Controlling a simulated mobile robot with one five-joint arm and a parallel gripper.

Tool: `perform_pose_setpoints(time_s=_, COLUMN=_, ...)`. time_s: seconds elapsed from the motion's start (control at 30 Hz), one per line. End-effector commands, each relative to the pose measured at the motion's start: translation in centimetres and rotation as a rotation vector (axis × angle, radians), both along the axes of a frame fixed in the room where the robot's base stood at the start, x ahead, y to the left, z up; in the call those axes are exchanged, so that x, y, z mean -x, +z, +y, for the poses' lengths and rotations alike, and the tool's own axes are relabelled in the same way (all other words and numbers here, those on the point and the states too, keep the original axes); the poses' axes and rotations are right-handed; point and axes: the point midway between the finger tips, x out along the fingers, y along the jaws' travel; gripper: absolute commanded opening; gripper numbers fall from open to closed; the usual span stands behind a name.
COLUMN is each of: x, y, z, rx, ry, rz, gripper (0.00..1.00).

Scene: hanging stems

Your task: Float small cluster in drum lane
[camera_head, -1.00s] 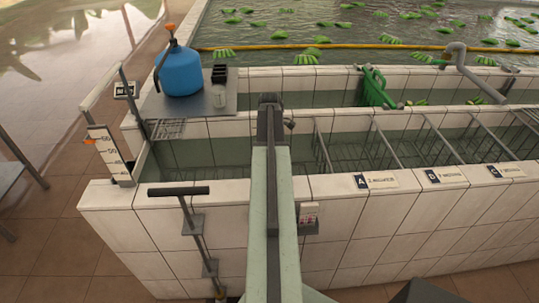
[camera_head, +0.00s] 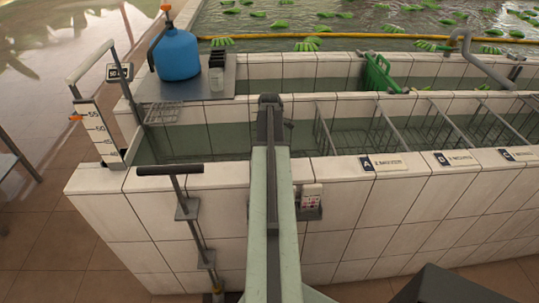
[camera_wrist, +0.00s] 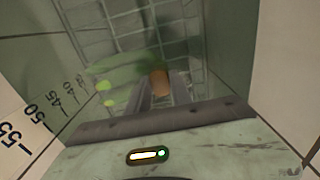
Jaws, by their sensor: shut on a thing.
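My gripper (camera_wrist: 165,92) points down in the wrist view, inside a narrow tiled lane with greenish water. It is shut on a small green cluster (camera_wrist: 118,75), whose brown cut end (camera_wrist: 160,82) shows between the fingers. The green part is blurred and spreads to the left. In the head view my arm reaches over the front wall into the lane, and its tip hides the fingers and the cluster.
A depth gauge (camera_head: 99,132) stands at the lane's left end and shows as a numbered scale in the wrist view (camera_wrist: 42,108). A wire grid (camera_wrist: 120,30) lies below. A blue jug (camera_head: 178,55) stands behind. Metal dividers (camera_head: 392,131) cross the lane to the right.

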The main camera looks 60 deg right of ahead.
Motion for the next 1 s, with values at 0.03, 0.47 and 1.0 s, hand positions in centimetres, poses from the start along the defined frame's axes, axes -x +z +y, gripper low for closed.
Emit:
perform_pose_setpoints(time_s=0.03, x=0.0, y=0.0, z=0.0, rx=0.000, ry=0.000, rz=0.000, gripper=0.00)
perform_pose_setpoints(time_s=0.47, x=0.0, y=-0.7, z=0.0, rx=0.000, ry=0.000, rz=0.000, gripper=0.00)
perform_pose_setpoints(time_s=1.0, x=0.0, y=-1.7, z=0.1, rx=0.000, ry=0.001, rz=0.000, gripper=0.00)
